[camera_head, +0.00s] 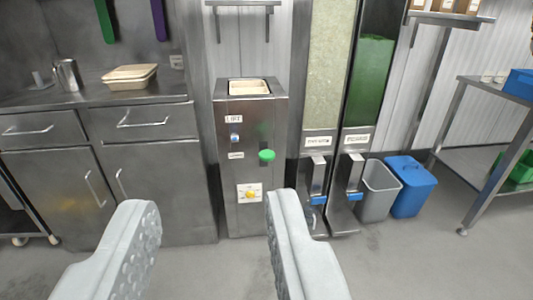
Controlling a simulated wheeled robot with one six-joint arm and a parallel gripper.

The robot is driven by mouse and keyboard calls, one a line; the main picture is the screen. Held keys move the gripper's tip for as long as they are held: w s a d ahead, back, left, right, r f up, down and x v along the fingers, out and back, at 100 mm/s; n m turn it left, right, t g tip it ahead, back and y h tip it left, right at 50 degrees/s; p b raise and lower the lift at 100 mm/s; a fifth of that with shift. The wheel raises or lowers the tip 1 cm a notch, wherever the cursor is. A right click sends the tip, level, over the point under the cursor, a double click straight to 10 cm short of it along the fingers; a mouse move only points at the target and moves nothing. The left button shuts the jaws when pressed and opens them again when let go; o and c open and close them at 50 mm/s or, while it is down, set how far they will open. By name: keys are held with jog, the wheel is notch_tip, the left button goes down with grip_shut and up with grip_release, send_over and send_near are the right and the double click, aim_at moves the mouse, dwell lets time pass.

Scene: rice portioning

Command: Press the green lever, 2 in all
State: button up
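The green lever (267,155) is a small round green knob on the front of a steel machine (230,180). The machine has a label that seems to read "LIFT" and a yellow knob (250,195) lower down on a white plate. My gripper (210,225) is open and empty, with its two grey fingers wide apart in the foreground. It is in front of the machine and apart from it, with the green lever above the right finger in the picture. A light-coloured tray (249,88) sits in the machine's top opening.
Two tall dispensers (318,140) with blue-tipped levers stand right of the machine. A grey bin (379,190) and a blue bin (410,187) stand beside them. A steel counter with drawers (105,125) is at left, a steel table (470,110) at right. The floor between is clear.

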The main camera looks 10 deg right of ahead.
grip_shut()
dwell(1.5)
